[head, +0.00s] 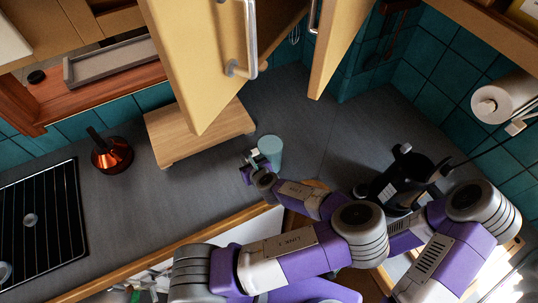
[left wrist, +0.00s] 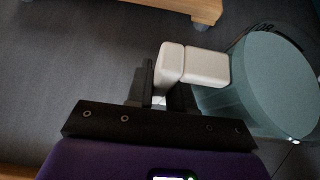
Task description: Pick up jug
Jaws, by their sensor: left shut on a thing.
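The jug (head: 270,150) is a pale blue-grey round vessel on the dark counter (head: 200,190), in the middle of the head view. In the left wrist view the jug (left wrist: 275,85) fills the right side, with its white handle (left wrist: 195,65) pointing left. My left gripper (head: 252,163) is at the handle side of the jug. In the left wrist view my left gripper (left wrist: 165,88) has its dark fingers shut on the handle. I cannot tell whether the jug's base touches the counter. I cannot make out my right gripper.
A wooden board on feet (head: 205,130) stands behind the jug, under an open cupboard door (head: 200,60). A black item (head: 400,180) stands to the right. Counter left of the jug is clear.

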